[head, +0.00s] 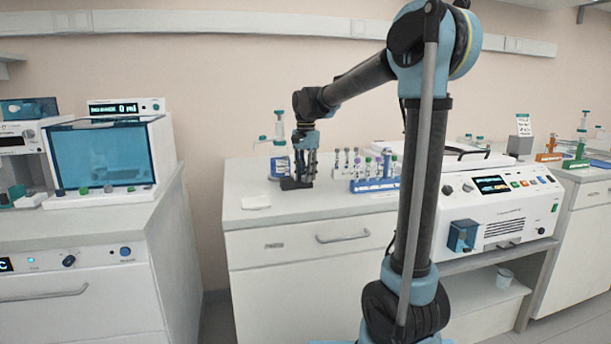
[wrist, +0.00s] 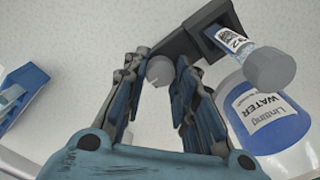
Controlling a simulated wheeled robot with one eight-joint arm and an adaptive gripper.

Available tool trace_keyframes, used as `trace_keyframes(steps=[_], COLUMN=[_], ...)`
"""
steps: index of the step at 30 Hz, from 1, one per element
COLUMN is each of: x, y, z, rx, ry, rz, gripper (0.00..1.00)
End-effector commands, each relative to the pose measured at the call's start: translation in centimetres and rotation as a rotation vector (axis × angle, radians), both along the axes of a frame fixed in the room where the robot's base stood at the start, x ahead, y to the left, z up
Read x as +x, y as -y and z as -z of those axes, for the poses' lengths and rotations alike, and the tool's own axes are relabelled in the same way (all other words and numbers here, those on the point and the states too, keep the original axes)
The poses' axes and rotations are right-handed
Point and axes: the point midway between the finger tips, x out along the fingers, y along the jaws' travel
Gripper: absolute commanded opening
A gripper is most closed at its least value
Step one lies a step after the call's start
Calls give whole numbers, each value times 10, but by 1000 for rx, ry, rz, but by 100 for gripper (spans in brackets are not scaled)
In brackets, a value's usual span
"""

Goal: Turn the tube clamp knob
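The tube clamp is a black block (wrist: 190,42) at the top of the wrist view, with a round grey knob (wrist: 159,70) on its near side. It holds a labelled tube (wrist: 232,38) with a grey cap (wrist: 270,68). My gripper (wrist: 161,66) has one finger on each side of the knob. The gap at the fingertips is about the knob's width; whether they touch it I cannot tell. In the head view my gripper (head: 305,157) points down over the bench at the clamp's black base (head: 292,184), and hides the knob.
A blue-labelled water bottle (wrist: 265,118) stands close to the right finger. A blue rack (wrist: 20,92) lies to the left; in the head view the blue tube rack (head: 375,185) is right of the clamp. The bench front left (head: 310,203) is mostly clear.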

Motion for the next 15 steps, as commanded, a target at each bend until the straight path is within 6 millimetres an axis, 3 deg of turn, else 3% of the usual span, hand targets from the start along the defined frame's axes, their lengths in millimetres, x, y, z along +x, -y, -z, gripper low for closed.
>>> trace_keyframes(steps=[15], x=[1], y=[0], z=[0], rx=[1], ry=[2], rz=[-117], gripper=[2])
